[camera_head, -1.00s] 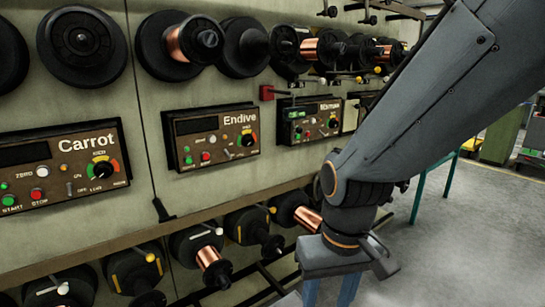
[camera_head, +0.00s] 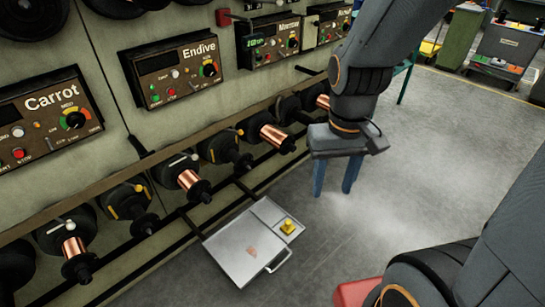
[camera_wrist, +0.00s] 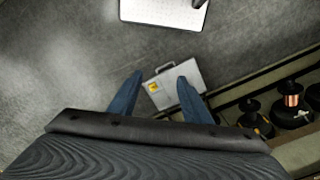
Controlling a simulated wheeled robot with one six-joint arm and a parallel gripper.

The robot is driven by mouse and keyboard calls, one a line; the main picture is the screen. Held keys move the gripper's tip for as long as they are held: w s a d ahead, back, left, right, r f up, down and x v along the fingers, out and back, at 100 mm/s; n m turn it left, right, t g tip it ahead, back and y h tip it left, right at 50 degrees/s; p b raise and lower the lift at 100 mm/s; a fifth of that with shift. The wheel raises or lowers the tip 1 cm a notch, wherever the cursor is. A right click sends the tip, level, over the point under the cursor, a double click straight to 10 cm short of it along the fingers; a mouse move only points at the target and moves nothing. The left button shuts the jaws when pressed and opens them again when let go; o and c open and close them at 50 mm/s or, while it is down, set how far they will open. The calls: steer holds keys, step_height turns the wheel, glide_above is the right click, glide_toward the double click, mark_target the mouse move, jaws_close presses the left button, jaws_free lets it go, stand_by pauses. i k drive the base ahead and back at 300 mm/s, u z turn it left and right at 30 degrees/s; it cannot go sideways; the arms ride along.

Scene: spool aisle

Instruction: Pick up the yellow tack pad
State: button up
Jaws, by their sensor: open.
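The yellow tack pad (camera_head: 288,227) is a small yellow piece with a raised knob. It sits at the right end of a flat grey metal case (camera_head: 227,252) with a handle, low beside the machine. My gripper (camera_head: 334,188) hangs above and to the right of the case in the head view, its two blue fingers spread, empty and pointing down. In the wrist view the yellow tack pad (camera_wrist: 155,87) shows between the fingers, well beyond the tips, on the grey case (camera_wrist: 185,71). Nothing touches the pad, and no part of it looks hidden.
The machine wall (camera_head: 95,28) with labelled control boxes runs along the left. Copper spools (camera_head: 188,180) on spindles jut out just above and beside the case. A red thing (camera_head: 355,292) shows partly behind my arm at the bottom. The grey floor (camera_head: 440,140) to the right is open.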

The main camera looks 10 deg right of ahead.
mark_target(287, 227)
steer(key=z, duration=3)
steer(key=k, duration=1.4)
steer(key=u, duration=2.25)
steer(key=i, duration=0.5)
steer(key=u, duration=0.1)
